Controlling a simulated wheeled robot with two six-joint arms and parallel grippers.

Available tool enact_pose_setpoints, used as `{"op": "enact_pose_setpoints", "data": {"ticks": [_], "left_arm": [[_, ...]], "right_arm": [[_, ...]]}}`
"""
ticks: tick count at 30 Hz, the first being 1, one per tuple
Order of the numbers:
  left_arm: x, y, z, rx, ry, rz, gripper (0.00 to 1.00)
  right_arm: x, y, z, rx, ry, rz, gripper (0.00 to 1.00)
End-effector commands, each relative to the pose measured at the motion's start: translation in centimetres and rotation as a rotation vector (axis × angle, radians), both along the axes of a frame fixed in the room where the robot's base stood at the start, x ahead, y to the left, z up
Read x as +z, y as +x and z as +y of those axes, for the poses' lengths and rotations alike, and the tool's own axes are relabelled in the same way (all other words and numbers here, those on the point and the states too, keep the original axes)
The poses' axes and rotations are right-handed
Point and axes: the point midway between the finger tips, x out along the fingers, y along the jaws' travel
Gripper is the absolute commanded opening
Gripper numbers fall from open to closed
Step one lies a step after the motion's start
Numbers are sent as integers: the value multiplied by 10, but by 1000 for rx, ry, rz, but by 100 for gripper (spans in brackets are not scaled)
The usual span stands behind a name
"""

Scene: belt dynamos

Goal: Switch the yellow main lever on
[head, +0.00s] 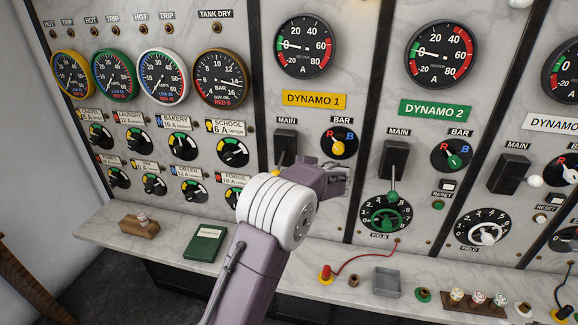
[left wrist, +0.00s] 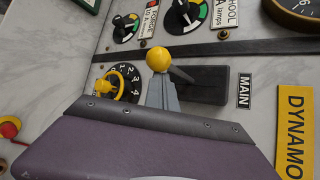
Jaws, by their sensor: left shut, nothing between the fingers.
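The yellow main lever's round knob (left wrist: 158,59) is large in the left wrist view, at the end of the lever on the black switch block (left wrist: 205,86) beside the MAIN label. In the head view a little of the yellow knob (head: 277,171) shows below the dynamo 1 switch block (head: 286,146), so the lever hangs low. My left gripper (left wrist: 161,80) is shut and empty, its grey fingertips right at the knob. I cannot tell whether they touch it. In the head view my arm hides the fingers. My right gripper is not in view.
The yellow bar selector (head: 339,146) is right of the switch. A yellow field knob (left wrist: 106,86) is close to my left gripper. Dynamo 2's green lever (head: 393,195) hangs further right. A shelf (head: 160,254) with a green book (head: 204,243) and small parts runs below the panel.

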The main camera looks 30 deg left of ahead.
Motion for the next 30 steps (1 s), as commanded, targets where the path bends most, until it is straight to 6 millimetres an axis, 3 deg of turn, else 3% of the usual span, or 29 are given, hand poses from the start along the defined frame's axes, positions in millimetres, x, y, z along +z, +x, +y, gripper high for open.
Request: {"op": "enact_pose_setpoints", "data": {"ticks": [1,3,18,30], "left_arm": [[16,-1,1,5,-9,36,0],[19,-2,1,5,-7,37,0],[59,3,2,5,-7,33,0],[64,4,2,2,-6,34,0]], "right_arm": [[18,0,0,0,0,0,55],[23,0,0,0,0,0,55],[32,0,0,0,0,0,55],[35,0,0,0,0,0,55]]}}
